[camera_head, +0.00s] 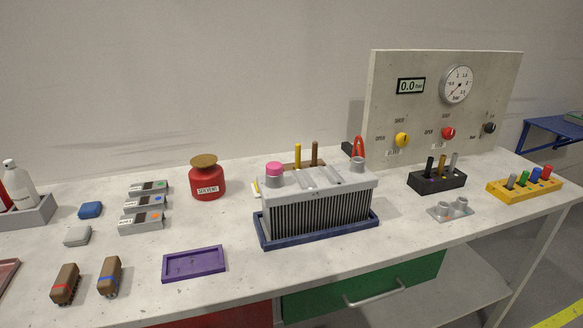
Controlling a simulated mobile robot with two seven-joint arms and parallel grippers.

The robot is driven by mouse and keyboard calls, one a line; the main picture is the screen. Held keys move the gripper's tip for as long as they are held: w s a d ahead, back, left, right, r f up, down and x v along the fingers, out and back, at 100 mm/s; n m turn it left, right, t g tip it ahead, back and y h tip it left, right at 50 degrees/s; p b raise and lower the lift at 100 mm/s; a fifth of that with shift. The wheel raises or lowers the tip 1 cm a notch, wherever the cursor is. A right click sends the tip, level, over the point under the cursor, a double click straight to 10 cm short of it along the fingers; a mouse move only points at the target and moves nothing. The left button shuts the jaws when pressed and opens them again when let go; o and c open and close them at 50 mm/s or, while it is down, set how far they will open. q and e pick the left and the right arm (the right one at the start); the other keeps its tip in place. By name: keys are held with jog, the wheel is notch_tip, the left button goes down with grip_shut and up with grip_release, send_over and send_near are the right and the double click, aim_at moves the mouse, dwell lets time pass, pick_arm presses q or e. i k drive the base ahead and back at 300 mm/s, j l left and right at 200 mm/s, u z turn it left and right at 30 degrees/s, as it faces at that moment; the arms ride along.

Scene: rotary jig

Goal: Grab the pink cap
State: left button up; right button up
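The pink cap (274,168) sits on top of the left grey port of a finned grey radiator block (318,205). The block stands in a dark blue tray (262,240) on the white table. The right port (357,163) of the block carries no pink cap. Neither of my grippers shows in the head view.
A red solvent jar (207,180) stands left of the block, with a purple tray (195,263) in front. A gauge panel (430,115) rises behind right. A black holder (437,182) and a yellow rack (525,189) stand on the right. Table (390,235) is clear at front right.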

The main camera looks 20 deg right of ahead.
aim_at(273, 169)
jog(key=l, duration=1.35)
